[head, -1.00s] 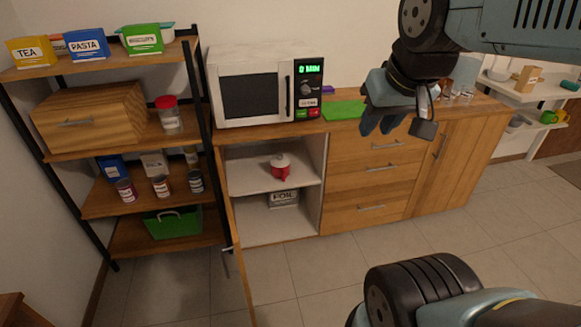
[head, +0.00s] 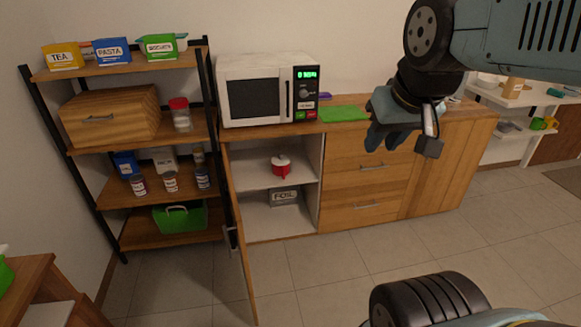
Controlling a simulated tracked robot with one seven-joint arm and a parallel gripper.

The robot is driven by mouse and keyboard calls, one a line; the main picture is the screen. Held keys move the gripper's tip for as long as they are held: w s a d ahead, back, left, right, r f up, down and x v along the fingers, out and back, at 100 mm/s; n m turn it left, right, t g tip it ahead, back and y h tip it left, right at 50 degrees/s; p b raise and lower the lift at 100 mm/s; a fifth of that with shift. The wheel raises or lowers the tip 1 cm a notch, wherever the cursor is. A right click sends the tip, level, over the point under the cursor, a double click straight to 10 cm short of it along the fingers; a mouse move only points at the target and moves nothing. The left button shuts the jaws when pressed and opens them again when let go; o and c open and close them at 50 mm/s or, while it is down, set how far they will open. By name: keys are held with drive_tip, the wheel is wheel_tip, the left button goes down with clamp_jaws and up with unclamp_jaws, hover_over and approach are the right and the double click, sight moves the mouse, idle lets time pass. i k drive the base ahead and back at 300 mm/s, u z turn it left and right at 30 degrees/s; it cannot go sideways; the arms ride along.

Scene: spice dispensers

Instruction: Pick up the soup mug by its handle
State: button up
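I cannot tell for sure which item is the soup mug. A small red vessel with a white top (head: 281,166) stands upright on the upper shelf inside the open cabinet under the microwave; no handle is clear at this size. Green (head: 537,124) and yellow (head: 550,122) mugs stand on the shelf unit at far right. My gripper (head: 386,140) hangs at the upper right, fingers pointing down. Its fingers look apart with nothing between them. In the picture it overlaps the drawers and is well apart from the red vessel.
The cabinet door (head: 241,240) stands open toward me, left of the opening. A foil box (head: 285,196) sits below the red vessel. A microwave (head: 268,90) and green board (head: 343,113) are on the counter. A black-framed rack (head: 98,205) stands left. A table edge (head: 35,275) shows lower left. Floor ahead is clear.

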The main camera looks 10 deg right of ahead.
sight(283, 171)
drive_tip(key=u, duration=0.2)
drive_tip(key=i, duration=0.9)
drive_tip(key=z, duration=0.1)
